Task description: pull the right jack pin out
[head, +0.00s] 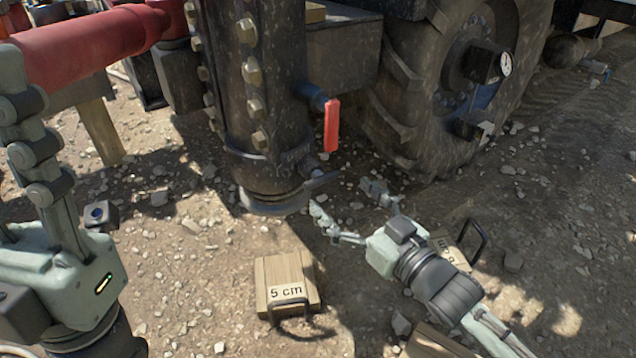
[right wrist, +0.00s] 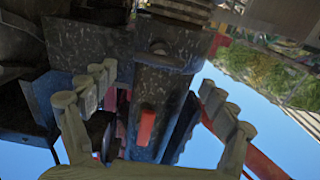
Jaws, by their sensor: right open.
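A dark jack leg (head: 268,110) with large bolts stands in the middle of the head view. A red handle (head: 332,125) hangs from a blue-grey stub on its right side, and a smaller dark fitting (head: 318,178) sticks out lower down. I cannot tell which is the pin. My right gripper (head: 347,204) is open and empty, low and right of the leg. In the right wrist view the red handle (right wrist: 147,125) shows between the spread fingers (right wrist: 150,95), apart from both. My left gripper (head: 45,150) is at the left edge; its jaw gap is unclear.
A wooden block marked 5 cm (head: 287,277) with a handle lies on the gravel below the leg. Another marked block (head: 448,247) is partly behind my right wrist. A big tyre (head: 400,115) stands right of the leg. A red beam (head: 95,48) crosses the upper left.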

